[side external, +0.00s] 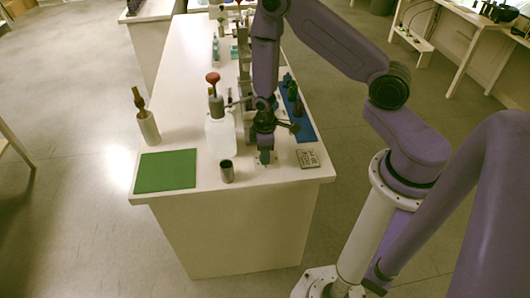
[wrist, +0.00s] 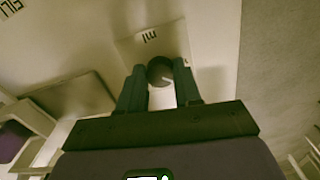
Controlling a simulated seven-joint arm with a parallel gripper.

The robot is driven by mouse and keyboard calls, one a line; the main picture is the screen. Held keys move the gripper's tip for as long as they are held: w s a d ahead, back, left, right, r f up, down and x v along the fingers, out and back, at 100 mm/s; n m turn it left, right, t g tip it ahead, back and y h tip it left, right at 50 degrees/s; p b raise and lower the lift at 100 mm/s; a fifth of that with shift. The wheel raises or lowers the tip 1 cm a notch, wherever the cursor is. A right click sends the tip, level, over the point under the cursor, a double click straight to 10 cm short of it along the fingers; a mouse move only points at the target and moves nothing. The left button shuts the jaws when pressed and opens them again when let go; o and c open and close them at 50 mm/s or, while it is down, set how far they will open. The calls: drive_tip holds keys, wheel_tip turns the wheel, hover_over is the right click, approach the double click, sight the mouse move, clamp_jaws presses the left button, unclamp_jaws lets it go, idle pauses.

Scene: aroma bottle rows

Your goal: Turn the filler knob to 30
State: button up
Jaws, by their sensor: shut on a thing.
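The filler knob (wrist: 159,68) is a round dark knob with a pale mark on its lower right side. It sits on a light plate (wrist: 135,52) with dark printed marks, one above the knob and one at its right; I cannot read them surely. My gripper (wrist: 158,82) has one finger on each side of the knob and is shut on it. In the side external view my gripper (side external: 265,150) points down near the front of the white table, and the knob is hidden or too small to make out there.
A white bottle (side external: 222,138) with a red-topped part stands just left of my gripper. A metal cup (side external: 227,171) and a green mat (side external: 165,171) lie further left. A small printed plate (side external: 308,158) is at the right, near a blue tray (side external: 305,128).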

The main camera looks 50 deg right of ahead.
drive_tip(key=m, duration=0.4)
drive_tip(key=shift+m, duration=0.4)
drive_tip(key=m, duration=0.3)
drive_tip(key=shift+a+m, duration=0.1)
drive_tip(key=shift+m, duration=0.2)
drive_tip(key=m, duration=0.3)
drive_tip(key=shift+m, duration=2.2)
drive_tip(key=o, duration=1)
drive_tip(key=shift+o, duration=0.2)
